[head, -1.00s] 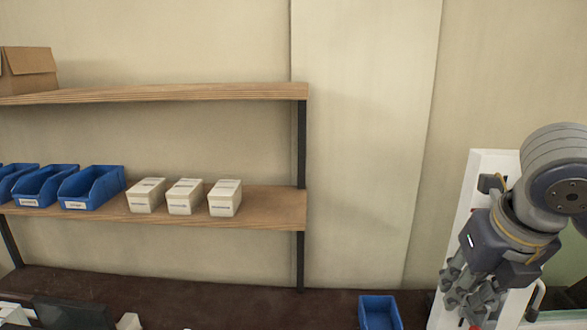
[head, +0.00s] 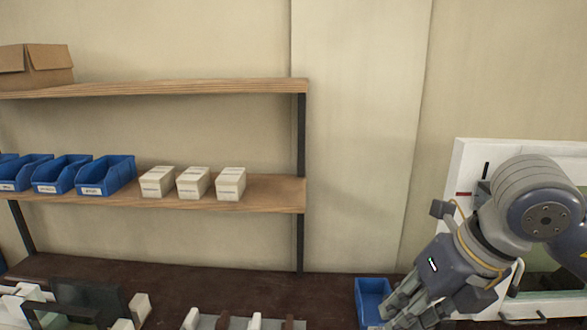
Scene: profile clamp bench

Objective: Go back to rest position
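My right gripper (head: 405,306) is at the lower right of the head view, on the arm that comes in from the right. It points down and to the left, and its fingers overlap the front right part of a blue bin (head: 371,288) on the dark bench. I cannot tell whether the fingers are open or shut, and no held thing shows. My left gripper is not in view.
A dark bench (head: 200,283) runs along the wall, with a black fixture (head: 88,296) at the lower left and several small blocks at the front. Shelves (head: 262,190) hold blue bins (head: 106,175), white boxes (head: 193,183) and a cardboard box (head: 48,65). A white-framed machine (head: 468,153) stands behind my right arm.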

